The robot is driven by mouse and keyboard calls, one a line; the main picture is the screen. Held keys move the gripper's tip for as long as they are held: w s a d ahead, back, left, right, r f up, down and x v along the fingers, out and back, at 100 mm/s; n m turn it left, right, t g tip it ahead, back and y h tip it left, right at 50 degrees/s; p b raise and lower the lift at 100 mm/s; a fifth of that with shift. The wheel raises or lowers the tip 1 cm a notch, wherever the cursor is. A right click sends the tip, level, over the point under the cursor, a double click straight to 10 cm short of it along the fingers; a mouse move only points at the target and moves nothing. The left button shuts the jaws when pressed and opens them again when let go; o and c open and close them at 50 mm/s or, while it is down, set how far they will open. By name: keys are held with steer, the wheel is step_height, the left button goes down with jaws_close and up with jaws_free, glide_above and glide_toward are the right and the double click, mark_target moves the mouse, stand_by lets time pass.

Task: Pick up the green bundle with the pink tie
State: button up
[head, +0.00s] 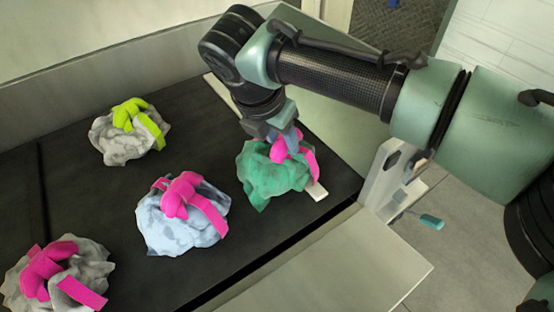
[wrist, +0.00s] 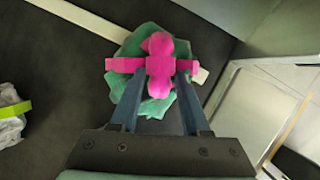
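The green bundle (head: 262,178) lies on the dark surface near its right end, with a pink tie (head: 281,150) on top. In the wrist view the green bundle (wrist: 150,37) lies under the pink tie (wrist: 160,66), whose strap runs left to right. My gripper (head: 290,137) is right over the bundle, with its fingers down at the tie. In the wrist view my gripper (wrist: 160,74) is open, one finger on each side of the tie's knot. Whether the fingertips touch the tie or the cloth cannot be told.
A pale blue bundle with a pink tie (head: 180,225) lies to the left. A grey bundle with a pink tie (head: 55,275) is at the lower left, and a grey one with a yellow-green tie (head: 128,133) farther back. A pale strip (head: 317,191) lies beside the green bundle.

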jaws_close()
steer(key=shift+r, duration=0.15)
stand_by(0.9)
